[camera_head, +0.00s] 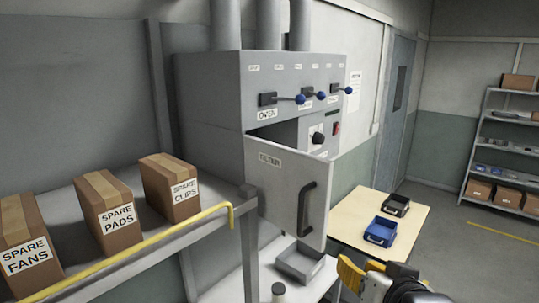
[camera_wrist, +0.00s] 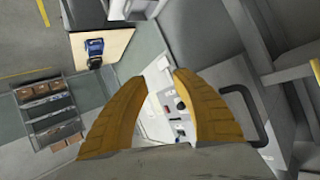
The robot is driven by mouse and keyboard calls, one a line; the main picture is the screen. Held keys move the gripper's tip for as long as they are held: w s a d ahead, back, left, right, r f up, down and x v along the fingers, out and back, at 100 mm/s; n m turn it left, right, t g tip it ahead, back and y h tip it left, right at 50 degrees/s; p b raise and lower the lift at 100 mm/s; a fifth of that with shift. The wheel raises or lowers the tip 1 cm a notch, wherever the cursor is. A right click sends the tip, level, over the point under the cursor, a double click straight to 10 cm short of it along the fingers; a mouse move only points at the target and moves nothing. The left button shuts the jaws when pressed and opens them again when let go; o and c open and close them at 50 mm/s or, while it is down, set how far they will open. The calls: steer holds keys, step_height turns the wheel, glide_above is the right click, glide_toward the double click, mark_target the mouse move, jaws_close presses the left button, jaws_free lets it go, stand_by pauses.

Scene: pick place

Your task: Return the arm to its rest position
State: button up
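My gripper (camera_head: 361,277) shows at the bottom of the head view, right of the open cabinet door and in front of the table. In the wrist view, the two ribbed yellow fingers of my gripper (camera_wrist: 160,76) stand apart with nothing held between them. The wrist is turned so that the room looks tilted. My arm is mostly outside the head view, cut off by the bottom edge.
A grey oven cabinet (camera_head: 205,95) has its door (camera_head: 280,190) swung open, with a dark handle (camera_head: 307,208). Boxes (camera_head: 118,215) stand on a left shelf with a yellow rail (camera_head: 150,250). A table (camera_head: 350,215) holds blue (camera_head: 381,232) and black (camera_head: 396,205) bins.

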steer(key=s+d+f+n+g+b, duration=0.1)
steer(key=s+f+b, duration=0.3)
steer(key=f+b, duration=0.8)
steer(key=s+d+f+n+g+h+b, duration=0.1)
steer(key=s+f+g+b, duration=0.2)
steer(key=f+b, duration=1)
step_height(320, 180, down, 12)
steer(key=shift+s+f+g, duration=0.1)
steer(key=shift+s+g, duration=0.25)
steer(key=shift+g, duration=0.45)
